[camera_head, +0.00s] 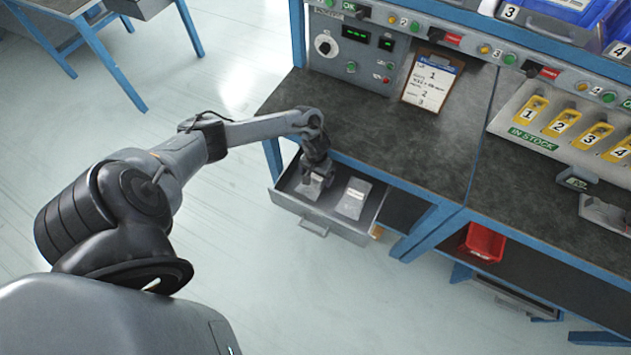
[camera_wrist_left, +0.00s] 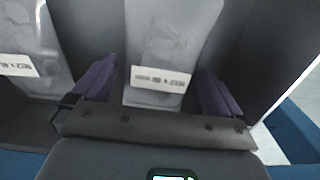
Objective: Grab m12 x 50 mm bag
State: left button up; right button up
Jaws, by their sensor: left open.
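Two clear plastic bags with white labels lie side by side in an open grey drawer (camera_head: 334,232) under the bench. My left gripper (camera_head: 314,176) points down into the drawer over the left bag (camera_head: 309,189) and partly hides it. The other bag (camera_head: 353,198) lies to its right, uncovered. In the left wrist view the purple fingers stand apart, one on each side of a bag (camera_wrist_left: 158,98) with a label. The second bag (camera_wrist_left: 25,80) is at the left edge there. The label print is too small to read surely. My right gripper is not in view.
The worktop (camera_head: 400,140) is just above and behind the drawer. A clipboard (camera_head: 432,80) leans by the control panel (camera_head: 350,50). A red bin (camera_head: 484,243) sits on the lower shelf to the right. The floor in front of the drawer is clear.

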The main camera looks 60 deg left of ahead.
pick_arm(q)
jog(key=shift+f, duration=0.5)
jog(key=shift+f, duration=0.25)
dwell(0.4)
jog(key=shift+c, duration=0.2)
jog(key=c, duration=0.9)
jog(key=shift+c, duration=1.1)
jog(key=shift+r, duration=0.1)
